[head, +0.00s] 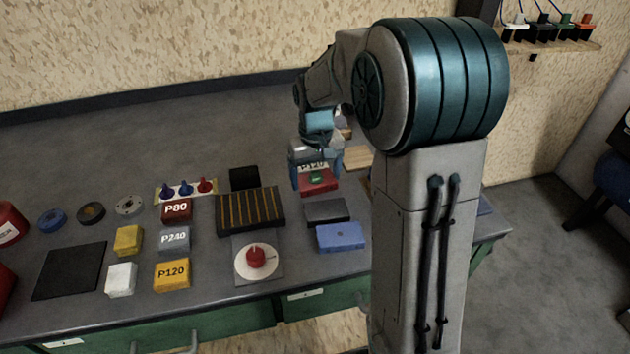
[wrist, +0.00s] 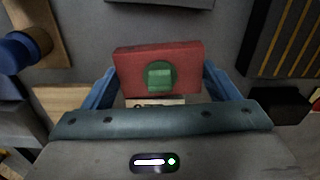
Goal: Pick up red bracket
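The red bracket (wrist: 130,72) is a red block-like piece with a round green part (wrist: 160,75) on its face. In the wrist view it sits between the two blue fingers of my gripper (wrist: 160,85), one finger at each side edge. The fingers are spread about as wide as the bracket; whether they press on it or only flank it I cannot tell. In the head view my gripper (head: 316,170) points down over the bracket (head: 319,187) at the back of the bench. A pale printed label shows just behind it, partly hidden.
In front are a dark grey block (head: 326,211), a blue box (head: 341,237) and a slotted black tray (head: 250,222). A black box (head: 243,178) stands to the left, a wooden piece (head: 358,158) to the right. The bench behind is mostly clear.

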